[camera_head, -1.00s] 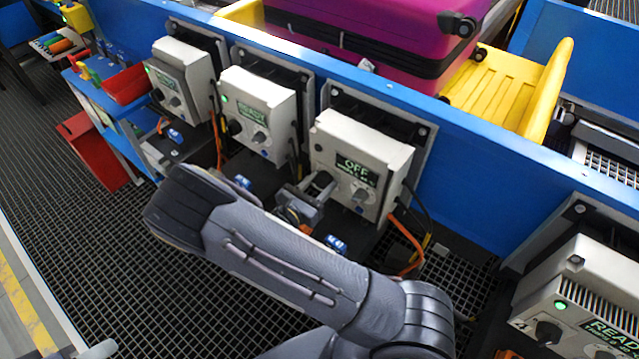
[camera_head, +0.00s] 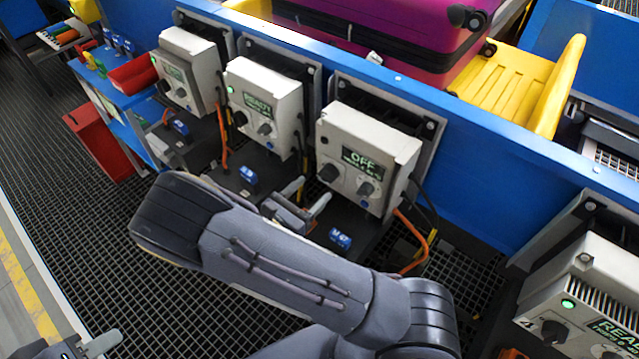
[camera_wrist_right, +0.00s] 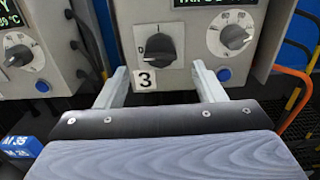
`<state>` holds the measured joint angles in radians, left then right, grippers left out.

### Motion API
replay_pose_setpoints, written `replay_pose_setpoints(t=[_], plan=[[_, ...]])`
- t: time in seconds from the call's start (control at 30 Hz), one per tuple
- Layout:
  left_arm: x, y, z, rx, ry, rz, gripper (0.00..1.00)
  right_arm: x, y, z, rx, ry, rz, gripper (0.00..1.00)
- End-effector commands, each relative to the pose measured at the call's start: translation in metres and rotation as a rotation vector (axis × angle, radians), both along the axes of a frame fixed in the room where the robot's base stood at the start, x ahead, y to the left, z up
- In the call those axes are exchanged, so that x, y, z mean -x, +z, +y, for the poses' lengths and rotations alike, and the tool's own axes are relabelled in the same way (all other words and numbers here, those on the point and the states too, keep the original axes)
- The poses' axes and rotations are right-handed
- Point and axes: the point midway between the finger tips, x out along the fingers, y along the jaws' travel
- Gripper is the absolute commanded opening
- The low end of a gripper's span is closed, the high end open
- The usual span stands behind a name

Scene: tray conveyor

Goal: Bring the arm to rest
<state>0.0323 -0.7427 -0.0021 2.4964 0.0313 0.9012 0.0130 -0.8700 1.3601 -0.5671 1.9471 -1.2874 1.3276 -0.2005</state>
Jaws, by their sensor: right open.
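My right gripper (camera_head: 309,198) is open and empty in front of the control box (camera_head: 382,140) whose screen reads OFF. In the right wrist view its two pale fingers stand apart, with the gripper's gap (camera_wrist_right: 160,75) below the dark rotary knob (camera_wrist_right: 158,48) of the box marked 3. My right forearm crosses the lower middle of the head view. My left gripper (camera_head: 92,345) shows only partly at the bottom left corner; its opening is unclear.
Two more control boxes (camera_head: 262,105) stand to the left and another (camera_head: 585,300) at the lower right. Orange cables (camera_head: 418,255) hang near the OFF box. Blue shelves with red bins (camera_head: 132,76) are at left. A purple suitcase lies behind the blue wall. The grated floor at left is clear.

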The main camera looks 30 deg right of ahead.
Motion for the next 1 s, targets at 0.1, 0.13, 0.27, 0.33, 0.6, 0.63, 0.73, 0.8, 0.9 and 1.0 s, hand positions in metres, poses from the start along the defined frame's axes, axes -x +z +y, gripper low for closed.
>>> replay_pose_setpoints(t=[0.1, 0.13, 0.27, 0.33, 0.6, 0.63, 0.73, 0.8, 0.9, 1.0], plan=[[0.000, -0.003, 0.000, 0.000, 0.000, 0.000, 0.36, 0.005, -0.001, 0.012, -0.001, 0.001, -0.001, 0.63], [0.000, -0.003, 0.000, 0.000, 0.000, 0.000, 0.36, 0.005, 0.000, 0.013, 0.000, 0.001, -0.001, 0.63], [0.000, -0.003, 0.000, 0.000, 0.000, 0.000, 0.36, 0.007, 0.000, 0.016, 0.000, -0.001, 0.000, 0.63], [0.000, -0.003, 0.000, 0.000, 0.000, 0.000, 0.36, 0.007, 0.000, 0.016, 0.000, -0.002, 0.000, 0.63], [0.000, -0.003, 0.000, 0.000, 0.000, 0.000, 0.36, 0.007, 0.000, 0.015, 0.000, -0.001, 0.000, 0.63], [0.000, -0.003, 0.000, 0.000, 0.000, 0.000, 0.36, 0.007, 0.000, 0.015, 0.000, -0.001, 0.000, 0.63], [0.000, -0.002, 0.000, 0.000, 0.000, 0.000, 0.36, 0.008, 0.000, 0.014, -0.008, -0.008, -0.001, 0.63], [0.000, -0.002, 0.000, 0.000, 0.000, 0.000, 0.36, 0.011, 0.002, 0.010, -0.044, -0.042, -0.008, 0.63], [0.000, -0.002, 0.000, 0.000, 0.000, 0.000, 0.36, 0.026, 0.005, -0.004, -0.162, -0.154, -0.027, 0.63], [0.000, -0.002, 0.000, 0.000, 0.000, 0.000, 0.36, 0.051, 0.009, -0.020, -0.350, -0.331, -0.067, 0.63]])
